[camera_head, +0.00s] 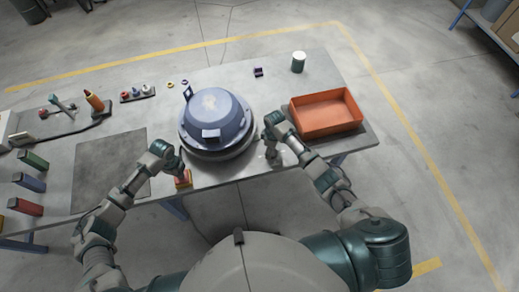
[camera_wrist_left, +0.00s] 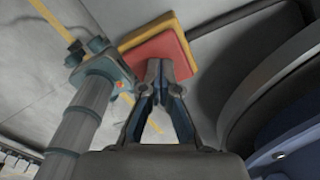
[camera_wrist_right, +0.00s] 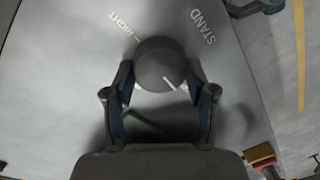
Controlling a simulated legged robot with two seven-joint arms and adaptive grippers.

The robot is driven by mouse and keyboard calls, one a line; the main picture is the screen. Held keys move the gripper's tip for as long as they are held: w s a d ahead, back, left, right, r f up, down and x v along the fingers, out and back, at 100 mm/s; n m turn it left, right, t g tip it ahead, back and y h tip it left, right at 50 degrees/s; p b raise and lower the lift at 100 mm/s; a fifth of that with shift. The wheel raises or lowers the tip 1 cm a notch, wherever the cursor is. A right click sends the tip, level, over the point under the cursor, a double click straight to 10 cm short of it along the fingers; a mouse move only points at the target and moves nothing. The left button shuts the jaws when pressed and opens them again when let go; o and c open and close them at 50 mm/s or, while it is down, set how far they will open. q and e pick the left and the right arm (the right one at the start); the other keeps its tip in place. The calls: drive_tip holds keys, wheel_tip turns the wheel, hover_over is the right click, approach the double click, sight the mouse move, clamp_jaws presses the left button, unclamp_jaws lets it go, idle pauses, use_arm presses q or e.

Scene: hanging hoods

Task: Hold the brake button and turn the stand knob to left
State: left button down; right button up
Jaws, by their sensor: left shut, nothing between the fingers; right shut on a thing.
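The brake button, a red block on a yellow base (camera_head: 183,183), sits at the table's front edge. In the left wrist view my left gripper (camera_wrist_left: 158,70) is shut and empty, with its tips against the button's red face (camera_wrist_left: 165,48). In the head view my left gripper (camera_head: 181,170) is right over it. The stand knob (camera_wrist_right: 158,62) is round and dark grey with a white mark, beside the printed words STAND and RIGHT. My right gripper (camera_wrist_right: 160,88) is shut on the knob, one finger on each side. In the head view my right gripper (camera_head: 270,150) hides most of the knob.
A blue-grey hood (camera_head: 214,115) rests on a round stand (camera_head: 220,153) between my grippers. An orange tray (camera_head: 325,115) lies to the right, with a white-topped can (camera_head: 299,62) behind it. Tools and coloured blocks (camera_head: 30,182) lie to the left.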

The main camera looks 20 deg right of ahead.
use_arm(q)
drive_tip(key=shift+s+f, duration=0.2)
use_arm(e)
drive_tip(key=shift+f+n, duration=0.1)
drive_tip(key=shift+n, duration=0.2)
drive_tip(key=shift+d, duration=0.1)
drive_tip(key=o, duration=1.2)
drive_tip(key=r, duration=0.8)
drive_tip(key=w+r, duration=0.1)
drive_tip(key=r, duration=0.3)
drive_tip(key=shift+d, duration=0.3)
